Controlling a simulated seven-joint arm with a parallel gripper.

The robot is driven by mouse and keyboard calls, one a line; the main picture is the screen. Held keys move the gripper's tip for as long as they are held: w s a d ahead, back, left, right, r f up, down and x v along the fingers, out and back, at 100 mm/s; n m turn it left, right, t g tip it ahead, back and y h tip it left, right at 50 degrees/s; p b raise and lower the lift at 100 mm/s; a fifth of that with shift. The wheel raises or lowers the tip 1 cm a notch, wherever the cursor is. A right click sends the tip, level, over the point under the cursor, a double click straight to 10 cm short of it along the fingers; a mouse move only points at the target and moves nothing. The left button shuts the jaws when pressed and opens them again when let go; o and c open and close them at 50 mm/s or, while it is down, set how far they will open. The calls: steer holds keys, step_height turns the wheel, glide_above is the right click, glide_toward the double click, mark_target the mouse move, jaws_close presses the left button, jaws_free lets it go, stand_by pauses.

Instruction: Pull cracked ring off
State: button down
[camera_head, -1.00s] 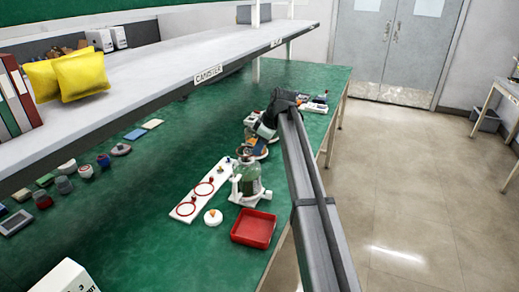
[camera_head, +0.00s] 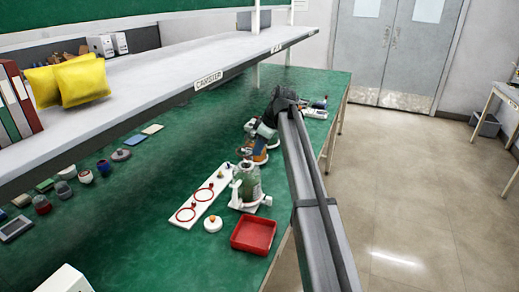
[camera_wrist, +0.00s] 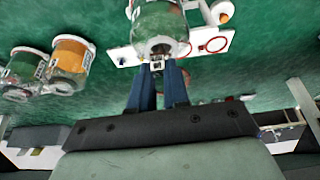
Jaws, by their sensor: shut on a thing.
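A clear green-tinted canister (camera_head: 247,184) stands in a white holder on the green bench. It also shows at the top of the wrist view (camera_wrist: 160,24), just beyond my fingertips. My gripper (camera_wrist: 158,72) has blue fingers closed on a small pale piece (camera_wrist: 157,63) at the near edge of the canister. I cannot tell whether this piece belongs to the cracked ring, and no crack can be made out. Two red rings (camera_head: 186,214) (camera_head: 204,194) lie on a white board beside the canister.
A red tray (camera_head: 254,235) lies in front of the canister, near the bench edge. A white round piece with an orange knob (camera_head: 212,224) lies beside the board. A shelf (camera_head: 150,83) overhangs the bench's left side.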

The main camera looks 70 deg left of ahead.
steer(key=shift+r, duration=1.3)
